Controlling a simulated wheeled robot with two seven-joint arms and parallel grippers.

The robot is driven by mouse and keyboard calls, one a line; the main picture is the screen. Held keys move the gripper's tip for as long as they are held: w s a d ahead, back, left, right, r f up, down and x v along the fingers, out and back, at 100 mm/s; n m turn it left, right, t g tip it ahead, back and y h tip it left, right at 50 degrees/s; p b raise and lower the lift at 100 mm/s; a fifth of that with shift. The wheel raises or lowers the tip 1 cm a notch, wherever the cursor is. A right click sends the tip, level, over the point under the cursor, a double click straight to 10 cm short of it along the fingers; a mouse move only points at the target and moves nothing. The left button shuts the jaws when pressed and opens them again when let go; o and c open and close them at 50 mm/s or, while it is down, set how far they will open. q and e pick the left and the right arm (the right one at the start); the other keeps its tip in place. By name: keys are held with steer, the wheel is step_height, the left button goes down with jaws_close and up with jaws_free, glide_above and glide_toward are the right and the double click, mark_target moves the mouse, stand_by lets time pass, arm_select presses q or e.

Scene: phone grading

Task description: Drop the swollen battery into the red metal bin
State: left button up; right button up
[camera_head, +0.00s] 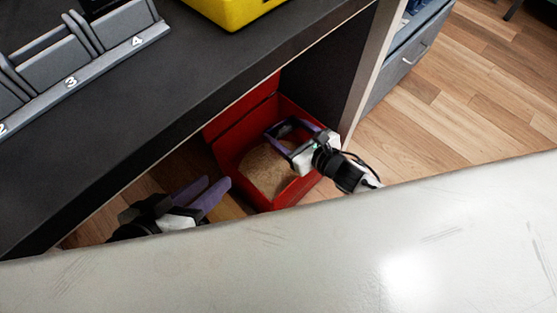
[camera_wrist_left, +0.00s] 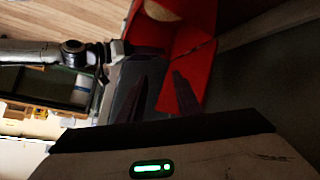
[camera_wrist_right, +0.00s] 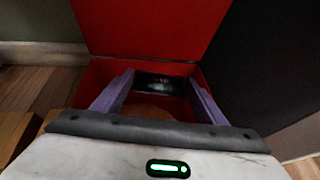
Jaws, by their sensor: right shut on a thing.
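The red metal bin (camera_head: 228,150) stands on the floor under the dark counter, lid raised at the back, with a brown, sand-like fill (camera_head: 265,170) inside. My right gripper (camera_head: 280,130) is over the bin opening. In the right wrist view its purple fingers (camera_wrist_right: 160,86) are shut on a dark, shiny flat piece, apparently the battery (camera_wrist_right: 160,82), held above the brown fill; whether it is swollen is not clear. The red lid (camera_wrist_right: 150,28) fills the top of that view. My left gripper (camera_head: 213,185) is open and empty, left of the bin; its fingers (camera_wrist_left: 160,85) stand apart in the left wrist view.
The dark counter (camera_head: 200,90) overhangs the bin and carries a grey numbered rack (camera_head: 85,75) and a yellow container (camera_head: 232,12). A pale surface (camera_head: 300,250) crosses the front. Wooden floor (camera_head: 460,90) is open at the right, beside a grey drawer unit (camera_head: 405,65).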

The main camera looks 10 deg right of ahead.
steer(key=o, duration=1.1)
steer(key=shift+o, duration=0.2)
steer(key=shift+s+r, duration=0.1)
steer(key=shift+s, duration=0.05)
arm_select(q)
steer(key=shift+g+y, duration=0.8)
steer(key=shift+s+a+f+p, duration=0.2)
steer(key=shift+a+f+p, duration=0.4)
steer(key=shift+f+p, duration=0.35)
steer(key=shift+s+a+f+p, duration=0.15)
steer(key=shift+a+f+p, duration=0.5)
steer(key=shift+p, duration=0.4)
arm_select(e)
steer(key=v, duration=1)
